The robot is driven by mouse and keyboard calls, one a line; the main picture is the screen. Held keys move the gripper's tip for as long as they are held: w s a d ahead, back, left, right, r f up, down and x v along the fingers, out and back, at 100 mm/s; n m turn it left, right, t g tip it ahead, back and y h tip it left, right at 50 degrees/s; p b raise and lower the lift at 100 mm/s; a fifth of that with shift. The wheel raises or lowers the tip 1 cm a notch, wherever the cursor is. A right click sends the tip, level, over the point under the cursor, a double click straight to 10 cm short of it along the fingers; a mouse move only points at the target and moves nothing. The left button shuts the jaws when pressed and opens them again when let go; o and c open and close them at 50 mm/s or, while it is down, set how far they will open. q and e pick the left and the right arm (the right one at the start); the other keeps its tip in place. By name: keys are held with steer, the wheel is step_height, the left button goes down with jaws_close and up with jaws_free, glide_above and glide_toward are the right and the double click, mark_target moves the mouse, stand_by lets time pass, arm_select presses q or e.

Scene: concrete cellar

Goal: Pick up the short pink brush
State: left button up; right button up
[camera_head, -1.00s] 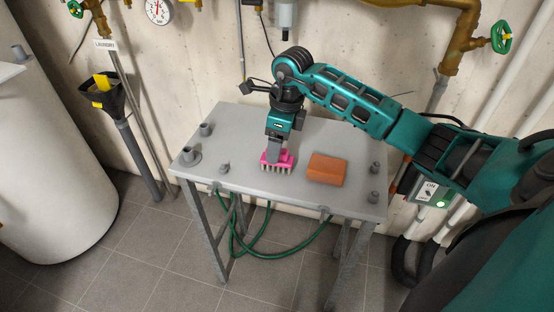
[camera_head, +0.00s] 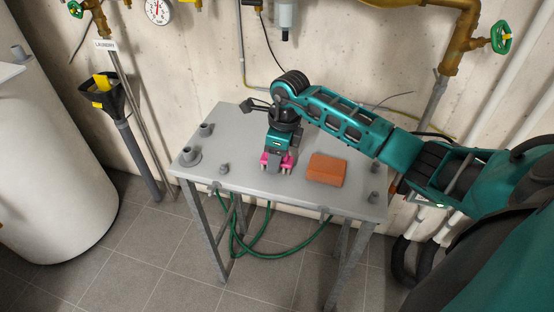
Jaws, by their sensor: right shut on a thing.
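The short pink brush (camera_head: 288,162) is on the grey table, near the middle of its front part, partly hidden by my gripper. Its pink body shows on both sides of the fingers. My right gripper (camera_head: 274,160) points down from above and is shut on the brush. Whether the brush touches the table top is hard to tell. My left gripper is not in view.
An orange-brown brick-like block (camera_head: 326,169) lies just right of the brush. Grey pipe fittings (camera_head: 191,155) stand at the table's left, with others at front and right. The grey table (camera_head: 225,125) is otherwise clear. A concrete wall with pipes is behind.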

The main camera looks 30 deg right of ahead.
steer(key=c, duration=0.3)
steer(key=shift+c, duration=0.2)
step_height(320, 180, up, 20)
steer(key=shift+p, duration=0.45)
